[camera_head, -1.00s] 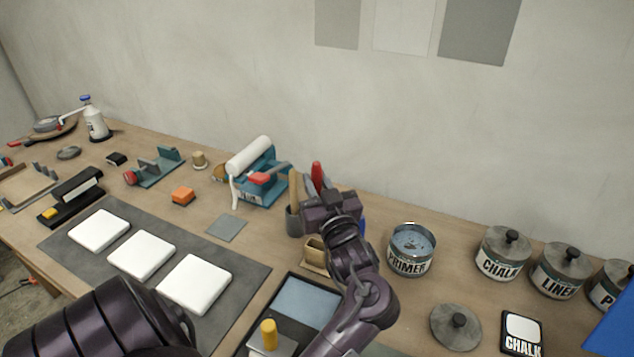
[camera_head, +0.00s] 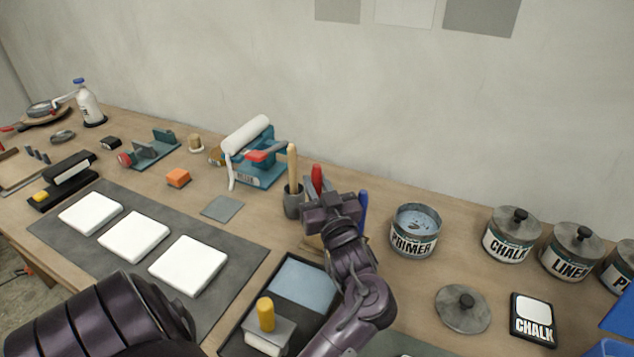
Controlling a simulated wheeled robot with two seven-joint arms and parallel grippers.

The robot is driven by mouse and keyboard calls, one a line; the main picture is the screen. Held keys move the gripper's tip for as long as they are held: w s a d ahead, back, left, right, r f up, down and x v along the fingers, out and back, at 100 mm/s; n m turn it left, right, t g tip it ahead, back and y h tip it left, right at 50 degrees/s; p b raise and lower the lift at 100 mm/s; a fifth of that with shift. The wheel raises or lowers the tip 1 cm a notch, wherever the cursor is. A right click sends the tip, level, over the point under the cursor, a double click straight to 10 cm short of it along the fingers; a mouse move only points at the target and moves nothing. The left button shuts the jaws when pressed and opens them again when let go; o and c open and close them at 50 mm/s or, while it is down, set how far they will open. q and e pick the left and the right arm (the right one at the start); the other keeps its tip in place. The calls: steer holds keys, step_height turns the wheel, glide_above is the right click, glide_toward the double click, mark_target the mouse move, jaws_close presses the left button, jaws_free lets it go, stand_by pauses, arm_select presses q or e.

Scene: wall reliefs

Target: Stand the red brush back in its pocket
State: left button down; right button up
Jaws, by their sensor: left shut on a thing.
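The red brush (camera_head: 317,178) shows only as a red handle sticking up at my left gripper (camera_head: 322,203). The gripper is shut on it. The lower part of the brush is hidden behind the gripper. A grey cup (camera_head: 293,204) stands just left of the gripper and holds a brush with a wooden handle (camera_head: 292,165). A blue handle (camera_head: 363,207) stands upright just right of the gripper. A tan piece (camera_head: 311,243) shows in part below the gripper. I cannot tell the red brush's pocket behind my arm. My right gripper is out of view.
The primer can (camera_head: 414,232) stands open to the right, with several lidded cans beyond. A teal stand with a white roller (camera_head: 246,137) is at the left. A dark tray (camera_head: 250,318) lies in front. White tiles (camera_head: 188,263) lie on a grey mat.

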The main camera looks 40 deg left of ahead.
mark_target(316, 165)
arm_select(q)
steer(key=shift+f+b, duration=0.95)
steer(key=shift+f, duration=0.55)
stand_by(0.3)
steer(key=c, duration=0.7)
jaws_free()
steer(key=shift+r, duration=0.15)
steer(key=shift+r+p, duration=3.8)
steer(key=shift+r, duration=0.15)
steer(key=shift+s+f, duration=0.1)
steer(key=shift+f, duration=0.05)
